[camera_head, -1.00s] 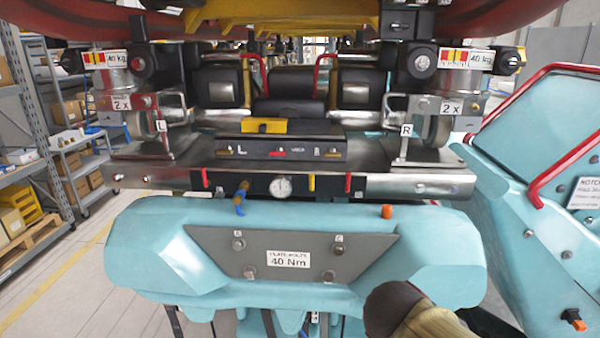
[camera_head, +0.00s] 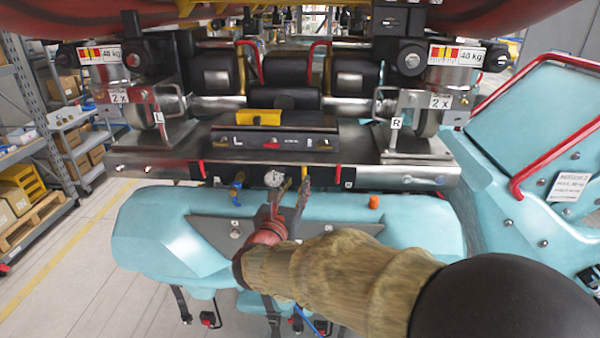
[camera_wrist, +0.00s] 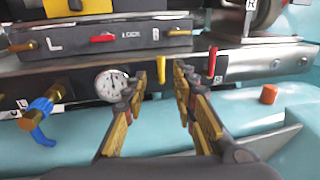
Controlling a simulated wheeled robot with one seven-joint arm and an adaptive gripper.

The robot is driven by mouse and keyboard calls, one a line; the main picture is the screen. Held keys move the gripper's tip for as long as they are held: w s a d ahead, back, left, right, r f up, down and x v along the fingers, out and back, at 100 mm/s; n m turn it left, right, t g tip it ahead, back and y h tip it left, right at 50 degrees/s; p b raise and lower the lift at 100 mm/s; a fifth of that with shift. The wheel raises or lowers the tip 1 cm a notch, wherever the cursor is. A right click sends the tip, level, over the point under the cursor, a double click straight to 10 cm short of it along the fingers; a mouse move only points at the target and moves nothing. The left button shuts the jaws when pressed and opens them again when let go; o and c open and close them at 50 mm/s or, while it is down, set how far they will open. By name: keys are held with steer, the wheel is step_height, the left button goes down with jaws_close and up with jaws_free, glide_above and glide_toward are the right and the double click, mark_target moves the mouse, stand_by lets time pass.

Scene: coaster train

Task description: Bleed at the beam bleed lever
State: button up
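The steel beam (camera_head: 375,178) crosses the view, with a pressure gauge (camera_head: 273,179), a blue-handled brass valve (camera_head: 237,188), a yellow lever and red levers on its front. None bears a readable bleed label. My gripper (camera_head: 289,192) reaches up to the beam, right of the gauge. Contact cannot be told.
An orange cap (camera_head: 374,202) stands on the turquoise body (camera_head: 150,225) below. A turquoise seat shell with a red bar (camera_head: 550,155) is at right. Shelving (camera_head: 45,110) and open floor lie left.

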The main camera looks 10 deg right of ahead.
mark_target(303, 173)
steer(key=x, duration=0.6)
steer(key=shift+w+d, duration=0.2)
steer(key=shift+w, duration=0.05)
steer(key=shift+c, duration=1.1)
jaws_close()
